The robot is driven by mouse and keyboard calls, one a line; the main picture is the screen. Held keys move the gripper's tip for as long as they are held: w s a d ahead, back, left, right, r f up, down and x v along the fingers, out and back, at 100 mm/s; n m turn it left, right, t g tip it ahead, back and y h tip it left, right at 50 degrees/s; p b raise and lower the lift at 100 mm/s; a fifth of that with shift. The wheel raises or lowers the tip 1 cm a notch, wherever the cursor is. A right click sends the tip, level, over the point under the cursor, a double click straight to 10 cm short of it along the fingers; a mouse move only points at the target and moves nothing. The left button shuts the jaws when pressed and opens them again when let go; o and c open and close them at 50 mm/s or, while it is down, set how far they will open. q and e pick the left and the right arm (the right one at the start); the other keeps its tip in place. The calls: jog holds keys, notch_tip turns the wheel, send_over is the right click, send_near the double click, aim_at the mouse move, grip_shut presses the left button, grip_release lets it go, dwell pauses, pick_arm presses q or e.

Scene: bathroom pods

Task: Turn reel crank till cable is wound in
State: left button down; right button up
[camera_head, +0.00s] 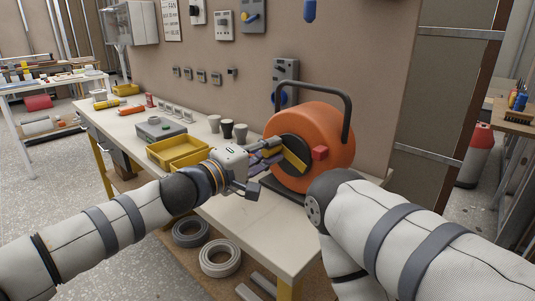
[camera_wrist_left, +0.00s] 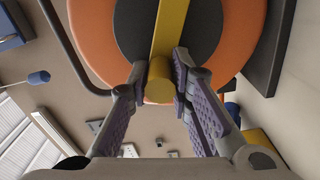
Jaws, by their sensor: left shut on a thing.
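The orange cable reel (camera_head: 330,130) stands upright near the right end of the workbench. It has a dark hub (camera_wrist_left: 208,20), a dark carrying handle (camera_head: 347,98) and a red block (camera_head: 319,153) on its face. The yellow crank (camera_head: 294,159) crosses the hub; in the left wrist view the crank arm (camera_wrist_left: 171,25) ends in a round yellow knob (camera_wrist_left: 160,78). My left gripper (camera_head: 272,152) is shut on this knob, with a purple-padded finger on each side. I cannot make out the cable. My right arm comes in at lower right; its gripper is out of view.
The workbench (camera_head: 262,222) is clear in front of the reel. Yellow trays (camera_head: 178,152), dark and grey cups (camera_head: 227,128) and a grey box (camera_head: 160,129) stand to the left. Grey coils (camera_head: 220,258) lie below.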

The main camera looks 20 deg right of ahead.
pick_arm(q)
jog(key=shift+s+r+m, duration=0.1)
jog(key=shift+r+m, duration=0.1)
jog(key=shift+m, duration=0.5)
jog(key=c, duration=1.4)
grip_release()
jog(key=shift+c, duration=0.2)
jog(key=v, duration=1.2)
